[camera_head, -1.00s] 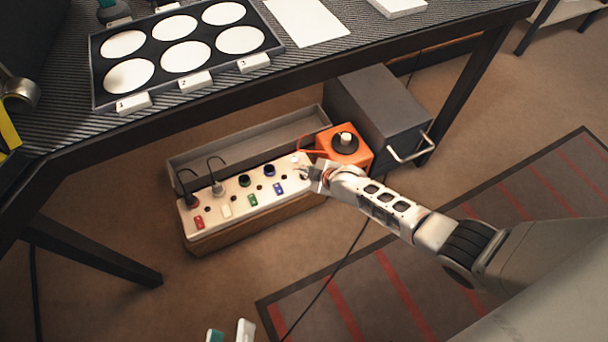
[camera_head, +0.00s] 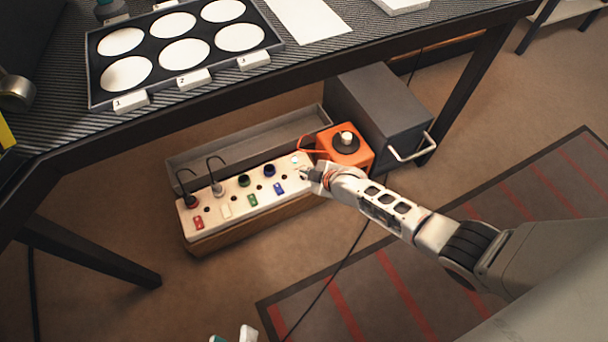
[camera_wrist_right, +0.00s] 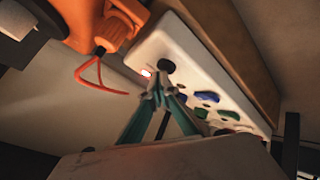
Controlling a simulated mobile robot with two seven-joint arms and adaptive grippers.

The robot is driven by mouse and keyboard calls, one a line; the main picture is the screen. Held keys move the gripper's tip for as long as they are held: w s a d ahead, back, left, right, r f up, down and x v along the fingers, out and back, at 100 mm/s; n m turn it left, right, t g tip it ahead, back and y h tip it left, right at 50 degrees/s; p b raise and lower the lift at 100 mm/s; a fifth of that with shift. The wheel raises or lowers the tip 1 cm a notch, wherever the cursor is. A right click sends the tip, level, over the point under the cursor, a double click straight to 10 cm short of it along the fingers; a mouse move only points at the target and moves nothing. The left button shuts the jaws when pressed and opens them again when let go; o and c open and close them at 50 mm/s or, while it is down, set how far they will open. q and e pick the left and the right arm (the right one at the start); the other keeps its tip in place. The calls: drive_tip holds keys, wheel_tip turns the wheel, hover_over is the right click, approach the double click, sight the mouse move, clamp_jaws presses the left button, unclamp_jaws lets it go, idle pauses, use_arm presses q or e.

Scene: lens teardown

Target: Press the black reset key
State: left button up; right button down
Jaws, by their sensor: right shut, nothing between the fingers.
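The white power strip (camera_head: 232,207) stands on a wooden block on the floor under the table. In the head view my right gripper (camera_head: 306,173) is over the strip's right end, and I cannot make out the key there. My left gripper (camera_head: 233,337) shows only two separated fingertips at the bottom edge.
A grey tray (camera_head: 245,135) lies behind the strip. The table (camera_head: 300,65) overhangs this area. Plugs with cables stand at the strip's left.

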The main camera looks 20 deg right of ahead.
drive_tip(key=shift+f+b, duration=0.3)
drive_tip(key=shift+f, duration=0.1)
idle(0.8)
drive_tip(key=shift+r, duration=0.1)
drive_tip(key=shift+w+r+p, duration=0.15)
drive_tip(key=shift+r+p, duration=0.45)
drive_tip(key=shift+r, duration=0.25)
